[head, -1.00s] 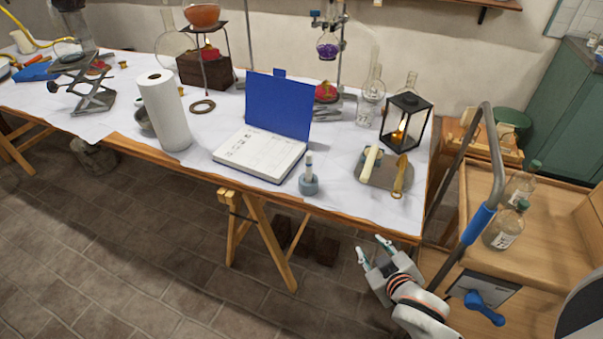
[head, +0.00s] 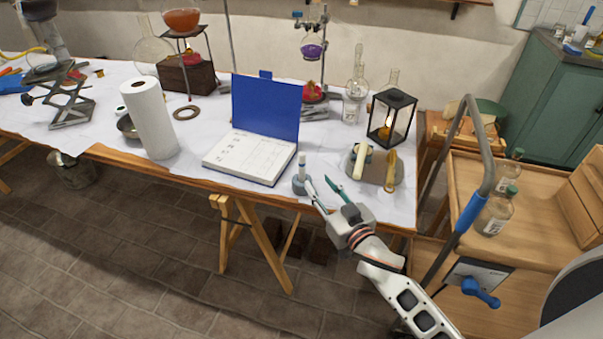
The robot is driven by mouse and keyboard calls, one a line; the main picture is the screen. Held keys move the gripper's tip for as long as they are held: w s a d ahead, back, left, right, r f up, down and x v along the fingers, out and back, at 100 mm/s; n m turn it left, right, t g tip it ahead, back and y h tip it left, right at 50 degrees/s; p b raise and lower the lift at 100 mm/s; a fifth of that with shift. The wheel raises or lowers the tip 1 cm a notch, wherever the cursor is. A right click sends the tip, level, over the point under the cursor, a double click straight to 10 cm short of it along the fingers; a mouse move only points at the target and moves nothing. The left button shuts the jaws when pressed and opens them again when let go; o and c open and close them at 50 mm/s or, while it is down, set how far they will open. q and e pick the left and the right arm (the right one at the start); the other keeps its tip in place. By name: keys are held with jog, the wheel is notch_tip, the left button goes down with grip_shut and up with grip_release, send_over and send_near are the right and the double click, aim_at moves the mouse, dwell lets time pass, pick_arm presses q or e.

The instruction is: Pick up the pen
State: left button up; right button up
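The pen (head: 303,162) is a pale, short upright stick. It stands in a small round blue-grey holder (head: 299,186) near the front edge of the table, just right of the open notebook. My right gripper (head: 318,182) reaches in over the table edge from the lower right. Its two fingers are spread and empty. The left finger is close beside the holder and overlaps its right side in the picture; I cannot tell if they touch. The right finger lies further right over the white cloth. My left gripper is not in view.
The open notebook (head: 247,155) with a raised blue cover stands left of the pen. A tray (head: 376,180) with a candle and a brass tool lies right of my gripper. A lantern (head: 391,118) stands behind it. A paper roll (head: 151,122) is further left. A metal rail (head: 474,170) rises at right.

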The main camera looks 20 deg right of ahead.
aim_at(304, 172)
jog(key=shift+w+a+r+y, duration=0.3)
jog(key=shift+w+a+y, duration=0.15)
jog(key=shift+w, duration=0.1)
jog(key=shift+w+a, duration=0.2)
jog(key=shift+w, duration=0.65)
jog(key=w, duration=0.1)
jog(key=w+a, duration=0.1)
jog(key=w, duration=0.1)
jog(key=w+f+b, duration=0.1)
jog(key=w, duration=0.1)
jog(key=shift+w+a, duration=0.15)
jog(key=shift+a, duration=0.15)
grip_shut()
